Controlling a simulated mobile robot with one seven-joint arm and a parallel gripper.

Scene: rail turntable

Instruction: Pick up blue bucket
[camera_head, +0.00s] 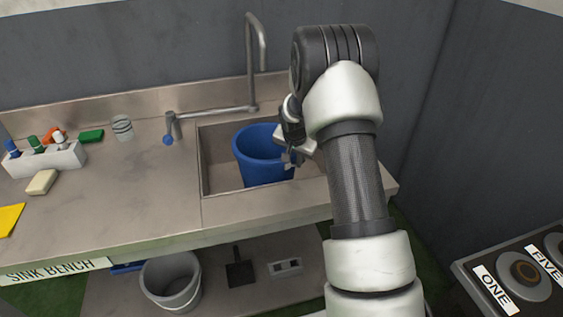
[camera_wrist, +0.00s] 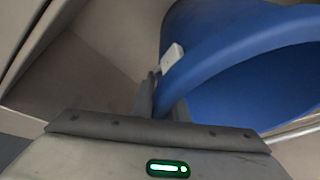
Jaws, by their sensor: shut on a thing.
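The blue bucket (camera_head: 262,158) stands upright in the sink basin of the bench in the head view. My gripper (camera_head: 291,160) is at the bucket's right side, at its rim. In the wrist view the blue bucket (camera_wrist: 225,60) fills the upper right, and my gripper (camera_wrist: 168,85) is shut on its rim, with one finger outside and the other mostly hidden by the bucket wall. My arm covers the right end of the sink in the head view.
The sink basin (camera_head: 217,150) has walls close around the bucket. A tall faucet (camera_head: 252,65) rises behind it. A white caddy with bottles (camera_head: 45,160), a sponge (camera_head: 42,182) and a glass (camera_head: 122,128) stand on the left. A grey bucket (camera_head: 171,283) is on the lower shelf.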

